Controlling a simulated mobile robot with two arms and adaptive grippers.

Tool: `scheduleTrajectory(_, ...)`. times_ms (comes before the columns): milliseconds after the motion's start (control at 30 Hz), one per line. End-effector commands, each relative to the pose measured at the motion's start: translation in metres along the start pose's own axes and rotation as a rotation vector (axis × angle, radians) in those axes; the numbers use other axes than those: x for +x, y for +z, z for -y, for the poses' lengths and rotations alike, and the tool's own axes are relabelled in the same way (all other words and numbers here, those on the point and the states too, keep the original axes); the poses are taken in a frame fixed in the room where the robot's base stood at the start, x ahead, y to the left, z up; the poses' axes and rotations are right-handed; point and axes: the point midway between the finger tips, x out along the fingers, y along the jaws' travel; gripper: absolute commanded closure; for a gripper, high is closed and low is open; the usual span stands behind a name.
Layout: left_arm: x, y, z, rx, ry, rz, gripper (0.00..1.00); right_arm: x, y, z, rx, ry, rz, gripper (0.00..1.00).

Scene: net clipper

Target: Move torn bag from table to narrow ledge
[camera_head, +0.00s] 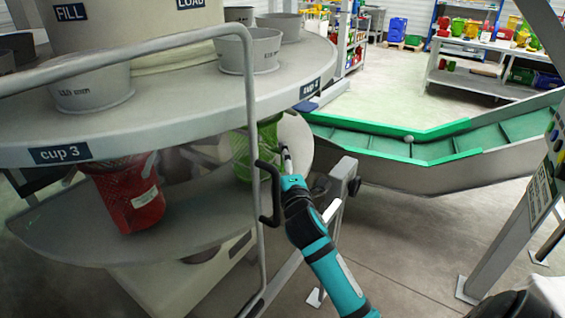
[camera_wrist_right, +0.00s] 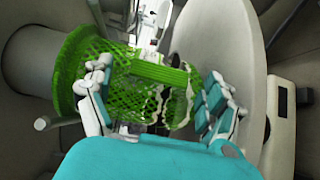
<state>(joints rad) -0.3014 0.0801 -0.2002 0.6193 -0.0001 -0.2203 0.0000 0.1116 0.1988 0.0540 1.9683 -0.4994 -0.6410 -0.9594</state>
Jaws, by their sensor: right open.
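A green mesh bag (camera_wrist_right: 150,85) lies between the spread fingers of my right gripper (camera_wrist_right: 156,98) in the right wrist view. Its right part has a ragged pale edge that looks torn. In the head view the green mesh (camera_head: 241,156) shows under the round upper table, partly hidden by a grey rail. My right gripper (camera_head: 286,160) is at its right side there, open. I cannot tell whether the fingers touch the mesh. The lower round shelf (camera_head: 190,232) is beneath. I cannot tell which surface is the narrow ledge. My left gripper is out of view.
A red mesh bag (camera_head: 135,195) hangs under the upper table (camera_head: 185,115), which carries several grey cups (camera_head: 249,50). A bent grey rail (camera_head: 252,110) runs in front of the table. A green conveyor (camera_head: 385,145) lies to the right. Open floor (camera_head: 430,240) is below it.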

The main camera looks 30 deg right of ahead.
Motion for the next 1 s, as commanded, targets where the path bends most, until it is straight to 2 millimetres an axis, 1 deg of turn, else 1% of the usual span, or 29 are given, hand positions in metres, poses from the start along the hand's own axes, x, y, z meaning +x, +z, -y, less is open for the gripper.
scheduleTrajectory(33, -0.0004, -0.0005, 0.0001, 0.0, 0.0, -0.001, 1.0, 0.0042, 0.0002, -0.0003, 0.0, 0.0, 0.001, 0.12)
scheduleTrajectory(133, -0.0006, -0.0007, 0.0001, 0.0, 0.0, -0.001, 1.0, 0.0087, 0.0002, -0.0005, 0.001, 0.0, 0.0, 0.12)
scheduleTrajectory(400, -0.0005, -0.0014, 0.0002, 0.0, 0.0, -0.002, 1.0, 0.0099, 0.0001, 0.0, 0.0, 0.0, 0.0, 0.12)
scheduleTrajectory(433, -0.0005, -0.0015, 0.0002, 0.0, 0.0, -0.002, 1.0, 0.0098, 0.0001, 0.0, 0.0, 0.0, 0.0, 0.13)
scheduleTrajectory(867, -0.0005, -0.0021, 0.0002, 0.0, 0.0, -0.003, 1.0, 0.0096, 0.0, 0.0001, 0.0, 0.0, 0.0, 0.69)
scheduleTrajectory(900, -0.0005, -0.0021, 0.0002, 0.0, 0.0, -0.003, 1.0, 0.0096, 0.0, 0.0001, 0.0, 0.0, 0.0, 0.43)
scheduleTrajectory(1000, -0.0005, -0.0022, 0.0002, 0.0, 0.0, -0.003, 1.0, 0.0096, 0.0, 0.0001, 0.0, 0.0, 0.0, 0.56)
